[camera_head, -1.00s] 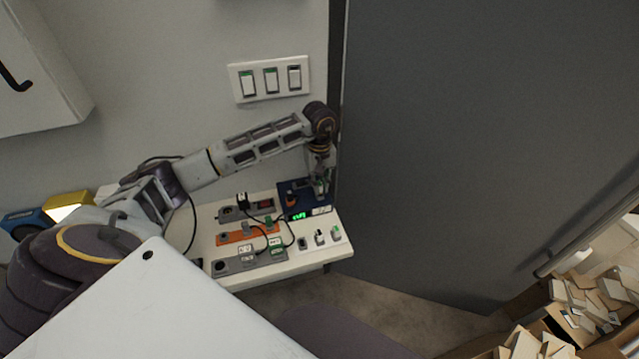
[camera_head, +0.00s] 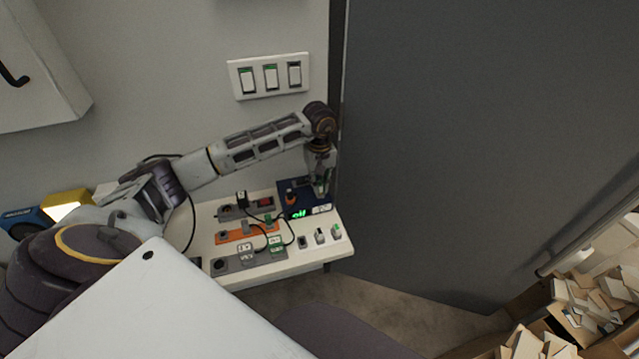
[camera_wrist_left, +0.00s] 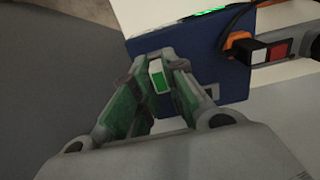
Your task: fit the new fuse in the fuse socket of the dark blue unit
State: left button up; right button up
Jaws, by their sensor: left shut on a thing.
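My left gripper (camera_head: 321,193) is over the unit's right part. In the left wrist view its fingers (camera_wrist_left: 158,82) are closed on a small block with a green and white face (camera_wrist_left: 157,76), seemingly the new fuse, in front of the dark blue unit (camera_wrist_left: 188,58). The fingers hide the fuse socket, so I cannot tell whether the fuse sits in it. My right gripper is not in view.
Other sockets, an orange strip (camera_head: 236,237) and a grey strip (camera_head: 230,264) with plugs and cables lie left of the unit. Several small parts (camera_head: 320,236) stand at the table's front right. A grey door (camera_head: 480,130) rises close on the right.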

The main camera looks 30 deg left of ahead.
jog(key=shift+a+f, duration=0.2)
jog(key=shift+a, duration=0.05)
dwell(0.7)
pick_arm(q)
jog(key=shift+f+b, duration=0.3)
jog(key=shift+b, duration=0.15)
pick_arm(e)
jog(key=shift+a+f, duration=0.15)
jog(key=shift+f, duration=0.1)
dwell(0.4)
pick_arm(q)
jog(key=o, duration=0.9)
jog(key=shift+c, duration=0.2)
